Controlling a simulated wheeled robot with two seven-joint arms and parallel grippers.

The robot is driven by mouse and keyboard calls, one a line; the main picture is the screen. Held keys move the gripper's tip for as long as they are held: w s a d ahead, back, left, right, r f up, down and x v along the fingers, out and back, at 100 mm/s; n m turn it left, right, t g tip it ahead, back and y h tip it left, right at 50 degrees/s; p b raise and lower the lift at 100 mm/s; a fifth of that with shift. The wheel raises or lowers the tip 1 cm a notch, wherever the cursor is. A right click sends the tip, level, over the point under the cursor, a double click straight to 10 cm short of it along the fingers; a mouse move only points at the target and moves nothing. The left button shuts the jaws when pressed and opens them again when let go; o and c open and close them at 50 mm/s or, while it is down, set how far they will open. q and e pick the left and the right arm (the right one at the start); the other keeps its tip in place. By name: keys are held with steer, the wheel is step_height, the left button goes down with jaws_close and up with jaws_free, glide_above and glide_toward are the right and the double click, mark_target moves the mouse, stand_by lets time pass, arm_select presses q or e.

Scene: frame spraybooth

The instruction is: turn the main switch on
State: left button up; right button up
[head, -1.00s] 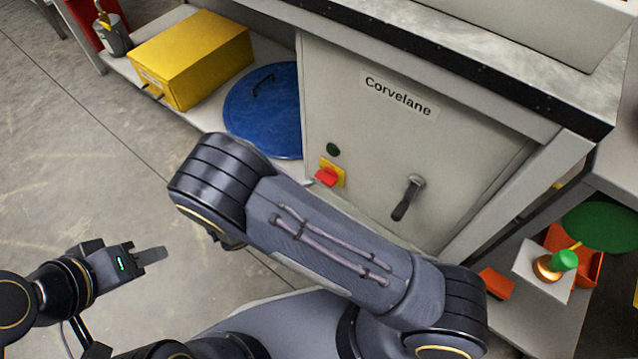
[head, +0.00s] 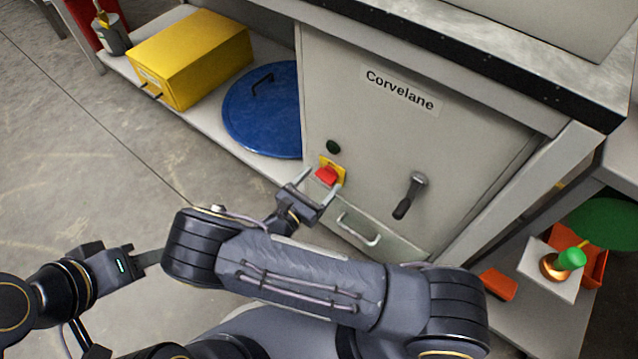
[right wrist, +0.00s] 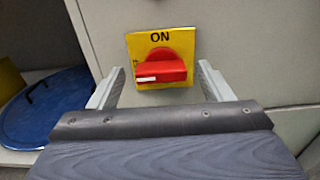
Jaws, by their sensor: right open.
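The main switch (head: 327,176) is a red rotary knob on a yellow plate on the grey cabinet front. In the right wrist view the red knob (right wrist: 162,69) lies roughly horizontal, with a white mark on its left end. "ON" (right wrist: 162,38) is printed at the top of the yellow plate. My right gripper (head: 323,182) is open in front of the switch. Its fingers (right wrist: 162,84) are on either side of the knob, apart from it. My left gripper (head: 150,257) is low at the left, away from the cabinet; its finger gap does not show clearly.
A blue lid (head: 262,110) and a yellow box (head: 190,58) stand on the shelf at left.

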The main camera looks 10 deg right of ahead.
steer(key=shift+d, duration=0.1)
steer(key=c, duration=1)
steer(key=m, duration=0.4)
steer(key=shift+m+b, duration=0.3)
steer(key=shift+b, duration=0.1)
steer(key=m+b, duration=0.1)
steer(key=m, duration=0.3)
steer(key=shift+s+f+m, duration=0.1)
steer(key=shift+m, duration=0.2)
steer(key=m+b, duration=0.1)
steer(key=m, duration=0.3)
steer(key=shift+s+d+m, duration=0.1)
steer(key=shift+m, duration=0.2)
steer(key=shift+f+m+b, duration=0.1)
steer(key=shift+m+b, duration=0.8)
steer(key=shift+m, duration=1.2)
